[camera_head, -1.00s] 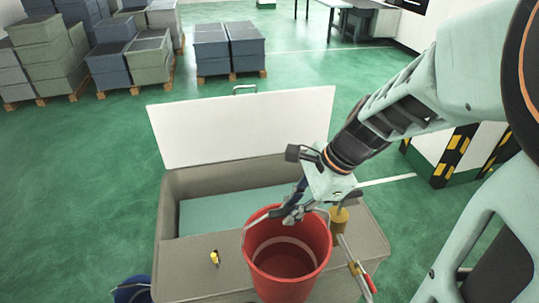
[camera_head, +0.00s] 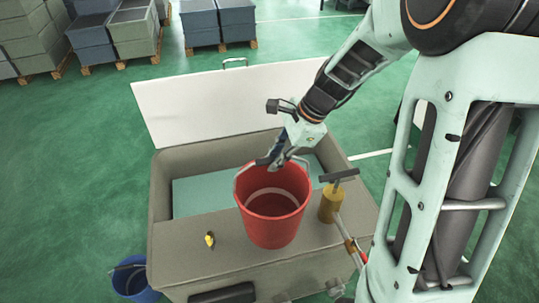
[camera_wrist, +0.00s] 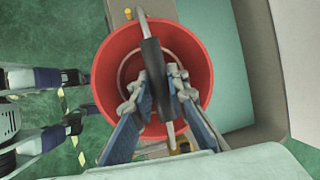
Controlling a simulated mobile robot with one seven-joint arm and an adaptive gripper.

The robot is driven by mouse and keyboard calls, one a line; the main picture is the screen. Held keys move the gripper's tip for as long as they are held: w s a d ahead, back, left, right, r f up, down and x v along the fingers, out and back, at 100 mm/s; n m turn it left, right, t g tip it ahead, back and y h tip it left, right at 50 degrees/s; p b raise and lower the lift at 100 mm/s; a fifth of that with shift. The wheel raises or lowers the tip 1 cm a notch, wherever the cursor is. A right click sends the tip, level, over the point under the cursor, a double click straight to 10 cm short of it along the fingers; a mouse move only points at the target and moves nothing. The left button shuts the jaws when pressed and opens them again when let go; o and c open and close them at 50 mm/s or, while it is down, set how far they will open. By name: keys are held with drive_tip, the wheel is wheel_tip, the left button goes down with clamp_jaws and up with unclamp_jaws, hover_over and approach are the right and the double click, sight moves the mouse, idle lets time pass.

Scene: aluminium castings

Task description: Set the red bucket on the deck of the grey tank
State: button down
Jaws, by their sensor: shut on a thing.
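The red bucket (camera_head: 272,222) appears upright over the front deck of the grey tank (camera_head: 180,262), between a small yellow fitting and a brass hand pump. I cannot tell whether its base touches the deck. My gripper (camera_head: 277,161) is above the bucket's far rim, shut on its handle. In the wrist view my gripper (camera_wrist: 160,86) closes on the dark grip of the raised handle, which crosses over the red bucket (camera_wrist: 103,75). The bucket looks empty inside. The tank is open behind the deck, with a teal surface inside.
The brass pump (camera_head: 331,202) with a T-handle stands close to the bucket's right. The yellow fitting (camera_head: 209,240) is on the deck at left. The white lid (camera_head: 230,100) is raised behind the tank. A blue bucket (camera_head: 135,280) stands on the floor at left.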

drive_tip(key=w+f+b, duration=0.4)
drive_tip(key=f+b, duration=0.1)
drive_tip(key=f, duration=0.3)
drive_tip(key=shift+w+a+f, duration=0.35)
drive_tip(key=shift+a+f, duration=0.05)
drive_tip(key=shift+f, duration=0.1)
drive_tip(key=c, duration=1.9)
unclamp_jaws()
drive_tip(key=shift+f, duration=0.1)
drive_tip(key=v, duration=1.2)
drive_tip(key=shift+r+b, duration=0.2)
drive_tip(key=shift+b, duration=0.1)
